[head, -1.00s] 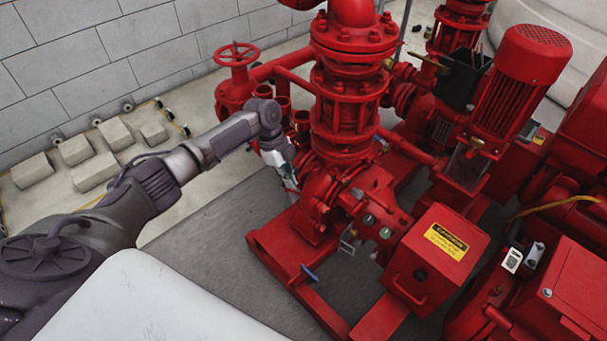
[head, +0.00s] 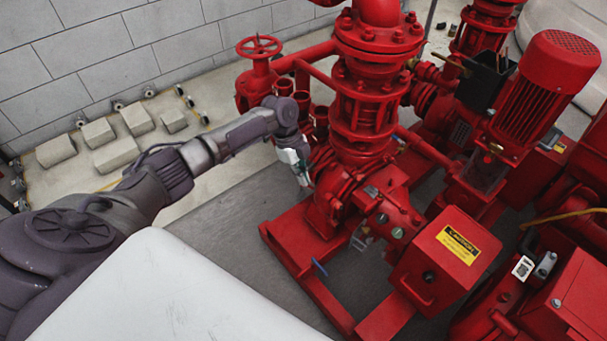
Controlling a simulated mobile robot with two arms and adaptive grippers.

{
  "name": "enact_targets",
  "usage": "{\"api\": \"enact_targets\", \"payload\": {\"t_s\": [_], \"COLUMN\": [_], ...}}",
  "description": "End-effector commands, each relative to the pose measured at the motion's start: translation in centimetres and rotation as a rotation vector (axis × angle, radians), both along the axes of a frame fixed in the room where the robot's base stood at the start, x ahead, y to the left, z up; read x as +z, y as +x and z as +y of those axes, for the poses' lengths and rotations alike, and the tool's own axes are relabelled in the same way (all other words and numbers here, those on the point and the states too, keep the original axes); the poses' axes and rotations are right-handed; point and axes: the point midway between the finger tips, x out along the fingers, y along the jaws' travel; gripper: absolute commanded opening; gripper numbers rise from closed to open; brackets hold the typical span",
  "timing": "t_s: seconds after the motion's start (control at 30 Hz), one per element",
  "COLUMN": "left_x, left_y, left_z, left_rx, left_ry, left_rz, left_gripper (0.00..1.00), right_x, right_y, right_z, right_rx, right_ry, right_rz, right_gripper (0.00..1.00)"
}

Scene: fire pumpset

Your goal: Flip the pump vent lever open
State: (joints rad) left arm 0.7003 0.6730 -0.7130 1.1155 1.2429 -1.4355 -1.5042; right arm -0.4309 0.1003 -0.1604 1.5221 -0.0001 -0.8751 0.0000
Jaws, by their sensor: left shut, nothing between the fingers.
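The red pump (head: 327,196) stands on a red base frame in the middle of the head view. A small blue lever (head: 320,267) shows low at the pump's front, by the base frame; I cannot tell whether it is the vent lever. No other part stands out clearly as the vent lever. My left gripper (head: 304,181) points down at the left side of the pump casing, above and apart from the blue lever. Its fingers are shut and empty. They are small here, and I cannot tell whether they touch the pump. My right gripper is out of view.
A red box with a yellow caution label (head: 459,244) sits right of the pump. Red pipes and a red handwheel (head: 259,47) rise behind my left arm. Concrete blocks (head: 115,153) lie by the wall. The grey floor left of the base frame is clear.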

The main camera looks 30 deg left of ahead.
Motion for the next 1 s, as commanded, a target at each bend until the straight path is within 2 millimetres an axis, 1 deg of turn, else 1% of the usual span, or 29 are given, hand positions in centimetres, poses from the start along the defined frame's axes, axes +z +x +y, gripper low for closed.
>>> {"api": "enact_targets", "payload": {"t_s": [0.3, 0.57, 0.67, 0.77, 0.87, 1.0], "left_x": [0.0, 0.0, 0.4, 1.6, 3.4, 6.4], "left_y": [-0.3, -0.3, -0.2, -0.1, -0.1, 0.0], "left_z": [0.0, 0.0, 0.2, 0.7, 1.3, 2.3], "left_rx": [0.0, 0.0, 0.0, 0.002, 0.0, 0.001], "left_ry": [0.0, 0.0, 0.0, 0.001, 0.002, 0.001], "left_rz": [0.0, 0.0, -0.001, -0.003, -0.004, -0.004], "left_gripper": [0.0, 0.0, 0.0, 0.0, 0.0, 0.0], "right_x": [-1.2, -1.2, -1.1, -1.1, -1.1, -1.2], "right_y": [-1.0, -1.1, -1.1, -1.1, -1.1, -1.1], "right_z": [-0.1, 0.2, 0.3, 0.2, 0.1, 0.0], "right_rx": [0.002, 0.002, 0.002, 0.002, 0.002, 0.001], "right_ry": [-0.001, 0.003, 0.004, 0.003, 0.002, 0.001], "right_rz": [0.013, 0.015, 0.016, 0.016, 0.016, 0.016], "right_gripper": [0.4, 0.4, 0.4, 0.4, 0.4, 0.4]}}
